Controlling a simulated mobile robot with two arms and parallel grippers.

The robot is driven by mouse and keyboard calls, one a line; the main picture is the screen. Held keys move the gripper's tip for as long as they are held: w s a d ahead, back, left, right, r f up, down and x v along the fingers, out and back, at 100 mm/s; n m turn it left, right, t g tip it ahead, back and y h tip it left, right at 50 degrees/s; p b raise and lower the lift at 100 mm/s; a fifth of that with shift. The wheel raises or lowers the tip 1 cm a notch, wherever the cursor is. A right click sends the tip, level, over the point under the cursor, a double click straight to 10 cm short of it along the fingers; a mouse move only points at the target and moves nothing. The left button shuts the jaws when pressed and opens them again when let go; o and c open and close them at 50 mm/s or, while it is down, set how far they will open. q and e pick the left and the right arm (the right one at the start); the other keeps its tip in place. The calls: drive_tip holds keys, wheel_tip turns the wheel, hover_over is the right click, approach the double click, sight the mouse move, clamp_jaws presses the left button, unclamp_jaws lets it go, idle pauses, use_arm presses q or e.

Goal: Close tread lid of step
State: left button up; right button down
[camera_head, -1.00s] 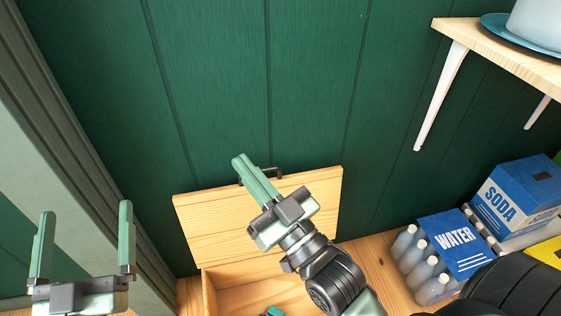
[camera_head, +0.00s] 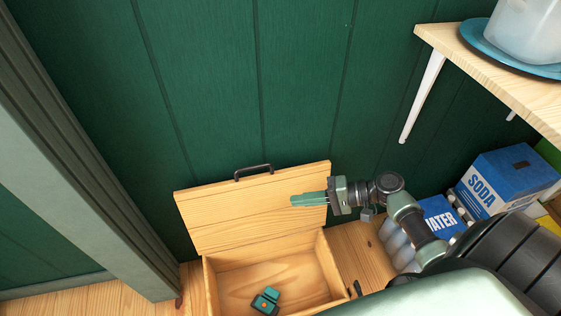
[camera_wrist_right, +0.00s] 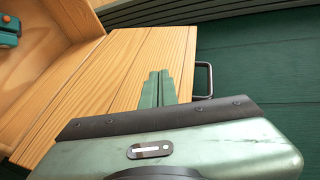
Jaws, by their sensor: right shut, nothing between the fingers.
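The wooden step box stands on the floor against the green wall, and its tread lid (camera_head: 240,212) is raised, leaning up at the back. A dark handle (camera_head: 253,171) sits on the lid's upper edge; it also shows in the right wrist view (camera_wrist_right: 209,82). The open box (camera_head: 325,268) holds a small green and black item (camera_head: 265,301). My right gripper (camera_head: 293,201) is shut and empty, its fingers pointing left in front of the lid's right part. The wrist view shows the fingers (camera_wrist_right: 158,86) over the lid's wood; contact cannot be told. My left gripper is not in view.
A blue water pack (camera_head: 440,215) and a blue soda box (camera_head: 505,180) stand right of the step, partly behind my right arm. A wooden shelf (camera_head: 480,65) with a white bracket is above. A door frame (camera_head: 100,190) stands at left.

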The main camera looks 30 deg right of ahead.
sight(315, 168)
drive_tip(key=w+d+r+m+t, duration=0.1)
drive_tip(key=d, duration=0.1)
drive_tip(key=w+d+r+m+t, duration=0.1)
drive_tip(key=d+r, duration=0.1)
drive_tip(key=w+d+r+m+t, duration=0.1)
drive_tip(key=w+d, duration=0.1)
drive_tip(key=shift+d+r+t, duration=0.25)
drive_tip(key=shift+d+t, duration=0.05)
drive_tip(key=shift+d, duration=0.05)
drive_tip(key=shift+w+r, duration=0.15)
drive_tip(key=shift+w, duration=0.05)
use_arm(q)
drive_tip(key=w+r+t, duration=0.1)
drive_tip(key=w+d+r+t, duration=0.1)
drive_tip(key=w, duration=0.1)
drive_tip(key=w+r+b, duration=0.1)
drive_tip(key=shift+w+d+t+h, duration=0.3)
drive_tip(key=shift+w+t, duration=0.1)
use_arm(e)
drive_tip(key=x, duration=0.9)
drive_tip(key=shift+w+a, duration=0.25)
drive_tip(key=shift+s, duration=0.1)
